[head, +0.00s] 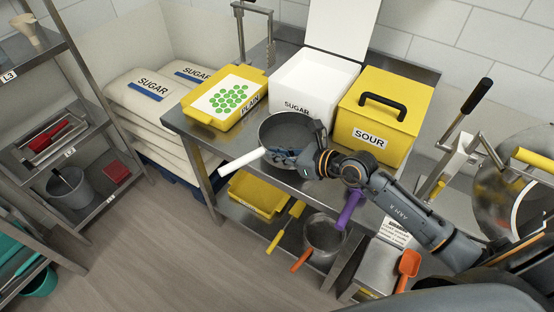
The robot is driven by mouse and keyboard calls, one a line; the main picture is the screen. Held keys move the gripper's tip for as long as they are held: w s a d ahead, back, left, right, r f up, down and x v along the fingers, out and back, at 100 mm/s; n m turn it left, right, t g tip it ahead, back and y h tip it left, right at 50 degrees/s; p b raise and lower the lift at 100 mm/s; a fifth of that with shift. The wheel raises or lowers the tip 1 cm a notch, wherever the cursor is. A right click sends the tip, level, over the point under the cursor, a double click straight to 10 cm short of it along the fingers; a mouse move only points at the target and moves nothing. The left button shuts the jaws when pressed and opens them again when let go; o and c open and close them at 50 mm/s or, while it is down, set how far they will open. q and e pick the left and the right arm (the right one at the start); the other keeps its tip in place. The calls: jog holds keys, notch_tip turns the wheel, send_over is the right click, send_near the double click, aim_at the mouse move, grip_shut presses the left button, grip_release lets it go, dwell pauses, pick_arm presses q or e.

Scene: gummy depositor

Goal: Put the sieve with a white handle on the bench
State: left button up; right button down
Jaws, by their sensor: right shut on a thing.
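The sieve with a white handle (288,130) is a round dark grey pan. Its white handle (242,161) points to the lower left, out past the front edge of the steel bench (200,141). My right gripper (283,157) comes in from the right and is shut on the near rim of the sieve. The sieve is over the front of the bench, before the white sugar box (314,86). I cannot tell whether it touches the bench top. The gripper hides part of its near side. My left gripper is not in view.
A yellow PLAIN tray (225,97) and a yellow SOUR box (381,117) stand on the bench. The lower shelf holds a yellow tray (256,197) and another sieve (324,235) with an orange handle. A shelf rack (75,105) stands left; floor between is clear.

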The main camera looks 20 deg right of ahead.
aim_at(277, 164)
jog(key=f, duration=0.3)
jog(key=shift+w, duration=0.3)
jog(key=shift+f, duration=0.3)
jog(key=shift+f, duration=0.15)
jog(key=c, duration=1.5)
grip_release()
